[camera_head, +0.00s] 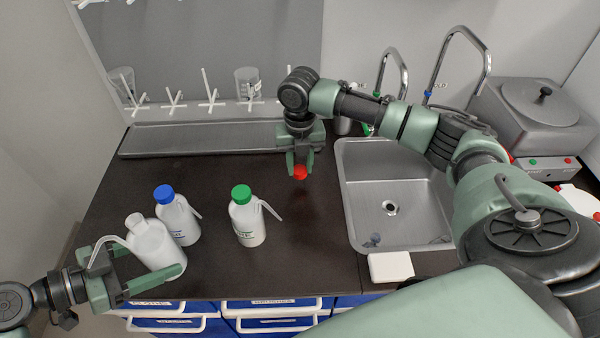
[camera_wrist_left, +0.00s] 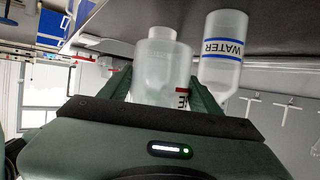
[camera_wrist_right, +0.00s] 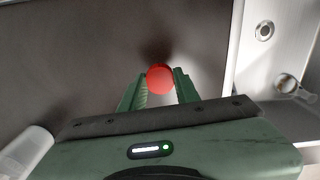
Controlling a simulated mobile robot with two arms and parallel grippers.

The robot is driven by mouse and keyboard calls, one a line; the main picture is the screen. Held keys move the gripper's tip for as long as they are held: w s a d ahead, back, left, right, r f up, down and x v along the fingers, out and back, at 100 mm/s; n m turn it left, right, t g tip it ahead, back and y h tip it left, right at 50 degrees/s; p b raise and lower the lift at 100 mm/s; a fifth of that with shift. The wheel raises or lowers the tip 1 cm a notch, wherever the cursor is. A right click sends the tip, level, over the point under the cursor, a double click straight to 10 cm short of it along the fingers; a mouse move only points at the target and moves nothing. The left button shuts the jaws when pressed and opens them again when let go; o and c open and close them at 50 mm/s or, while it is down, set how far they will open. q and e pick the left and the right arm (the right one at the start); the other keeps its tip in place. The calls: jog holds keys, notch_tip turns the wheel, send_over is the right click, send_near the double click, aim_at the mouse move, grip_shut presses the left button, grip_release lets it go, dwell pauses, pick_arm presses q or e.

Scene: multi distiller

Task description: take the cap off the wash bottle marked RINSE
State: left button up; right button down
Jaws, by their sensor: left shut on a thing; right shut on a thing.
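A white wash bottle (camera_head: 152,243) stands at the front left with its neck bare and a thin spout to its left. My left gripper (camera_head: 150,262) is shut around its body. In the left wrist view the bottle (camera_wrist_left: 163,66) shows part of a red label; its text is mostly hidden. My right gripper (camera_head: 300,160) is shut on a red cap (camera_head: 300,173) at the back of the counter, left of the sink. The red cap also shows between the fingertips in the right wrist view (camera_wrist_right: 160,79).
A blue-capped bottle (camera_head: 173,213), marked WATER in the left wrist view (camera_wrist_left: 222,50), stands close beside the held bottle. A green-capped bottle (camera_head: 246,222) is further right. The sink (camera_head: 400,199) is at the right. The dark counter (camera_head: 305,240) is clear between.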

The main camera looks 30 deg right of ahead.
aim_at(300, 169)
pick_arm(q)
jog(key=shift+r, duration=0.3)
pick_arm(e)
jog(key=shift+f, duration=1.9)
jog(key=shift+f, duration=0.2)
jog(key=c, duration=1)
grip_release()
jog(key=shift+c, duration=0.2)
jog(key=shift+r, duration=0.15)
pick_arm(q)
jog(key=shift+f+b, duration=0.8)
jog(key=shift+f, duration=0.15)
pick_arm(e)
notch_tip(300, 169, up, 12)
jog(key=shift+s+r, duration=0.1)
